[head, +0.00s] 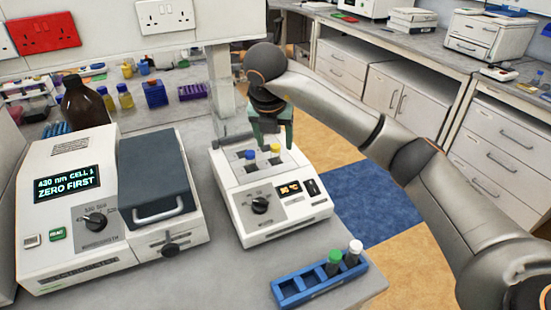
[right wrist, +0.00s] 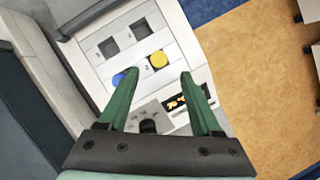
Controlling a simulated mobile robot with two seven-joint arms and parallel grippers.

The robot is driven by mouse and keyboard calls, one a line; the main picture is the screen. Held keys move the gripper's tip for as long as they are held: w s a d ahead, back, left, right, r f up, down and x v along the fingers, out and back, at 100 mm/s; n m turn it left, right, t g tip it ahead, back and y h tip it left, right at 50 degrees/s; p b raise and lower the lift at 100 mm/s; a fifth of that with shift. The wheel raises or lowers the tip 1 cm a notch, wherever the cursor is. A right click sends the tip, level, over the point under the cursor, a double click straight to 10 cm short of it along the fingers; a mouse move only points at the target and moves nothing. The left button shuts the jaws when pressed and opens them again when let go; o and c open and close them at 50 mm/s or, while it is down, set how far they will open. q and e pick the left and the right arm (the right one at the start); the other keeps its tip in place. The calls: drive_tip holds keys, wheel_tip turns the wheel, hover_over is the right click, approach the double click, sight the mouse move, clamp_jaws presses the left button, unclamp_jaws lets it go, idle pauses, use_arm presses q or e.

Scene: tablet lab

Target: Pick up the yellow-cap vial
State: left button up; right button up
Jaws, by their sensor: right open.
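The yellow-cap vial (head: 275,149) stands in a well of the white heating block (head: 238,192), only its cap clearly showing. In the right wrist view the yellow cap (right wrist: 158,60) lies just beyond the gap between my fingertips, roughly centred. A blue-cap vial (head: 250,155) is in the well beside it; in the right wrist view its cap (right wrist: 118,79) is partly covered by the left finger. My right gripper (head: 272,135) is open and empty, with green fingers above the block. My left gripper is not in view.
A blue rack (head: 300,297) with a green-cap vial (head: 334,258) and a white-cap vial (head: 354,253) stands at the front bench edge. A photometer (head: 75,255) stands left of the block. Two empty wells (right wrist: 108,47) are behind the capped vials.

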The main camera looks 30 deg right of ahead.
sight(275, 147)
drive_tip(key=x, duration=0.2)
drive_tip(key=p+x, duration=0.1)
drive_tip(key=x, duration=0.2)
drive_tip(key=shift+w+d+f, duration=0.1)
drive_tip(key=shift+w+d, duration=0.1)
drive_tip(key=shift+w, duration=0.3)
drive_tip(key=shift+c, duration=0.3)
clamp_jaws()
